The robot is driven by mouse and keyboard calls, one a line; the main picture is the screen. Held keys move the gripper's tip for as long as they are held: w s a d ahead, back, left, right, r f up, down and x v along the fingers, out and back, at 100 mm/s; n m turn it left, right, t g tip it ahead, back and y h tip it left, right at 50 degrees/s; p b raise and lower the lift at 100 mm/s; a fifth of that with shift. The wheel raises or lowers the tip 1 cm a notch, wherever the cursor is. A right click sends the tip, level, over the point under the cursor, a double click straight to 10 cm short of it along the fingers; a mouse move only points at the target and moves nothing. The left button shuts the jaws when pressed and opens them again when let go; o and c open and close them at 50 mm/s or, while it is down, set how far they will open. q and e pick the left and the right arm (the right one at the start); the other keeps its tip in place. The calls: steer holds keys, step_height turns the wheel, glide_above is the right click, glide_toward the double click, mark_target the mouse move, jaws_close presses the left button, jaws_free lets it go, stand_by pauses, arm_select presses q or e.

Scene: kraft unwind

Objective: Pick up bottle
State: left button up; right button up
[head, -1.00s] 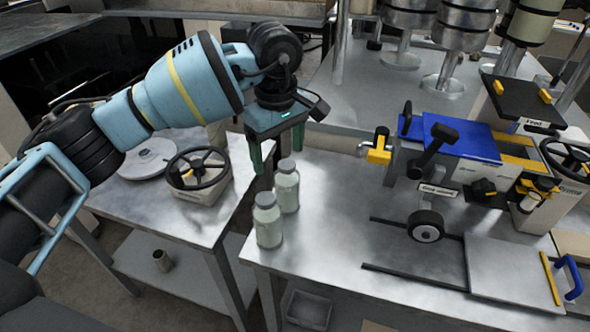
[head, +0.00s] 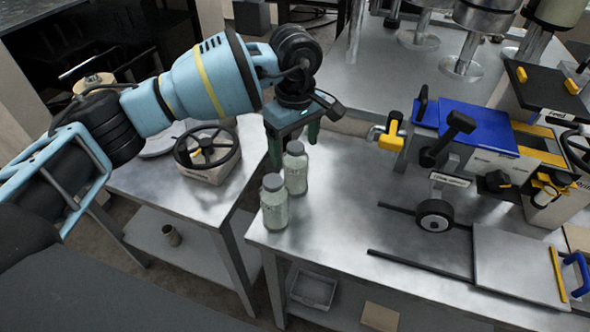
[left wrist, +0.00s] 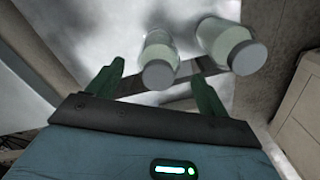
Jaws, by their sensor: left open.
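Two pale green translucent bottles with grey caps stand upright on the metal table, near its left corner. The front bottle (head: 274,208) is closer to the table edge; the rear bottle (head: 295,173) is just behind and right of it. My left gripper (head: 294,143) is open and empty, its green fingers pointing down beside the rear bottle's top. In the left wrist view, one bottle (left wrist: 159,58) shows between the open fingers (left wrist: 159,76), and the other bottle (left wrist: 230,44) is outside them to the right. I cannot tell how deep the fingers reach. My right gripper is not in view.
A machine with a blue plate (head: 470,126) and yellow parts stands on the table (head: 340,215) at right. A black handwheel (head: 207,147) sits on the lower side table at left. Table surface between the bottles and the machine is clear.

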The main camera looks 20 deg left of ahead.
mark_target(296, 169)
arm_select(q)
steer(key=shift+f, duration=1.6)
steer(key=shift+d, duration=0.1)
steer(key=c, duration=1.4)
steer(key=shift+r, duration=0.1)
steer(key=shift+c, duration=1)
steer(key=shift+r, duration=0.1)
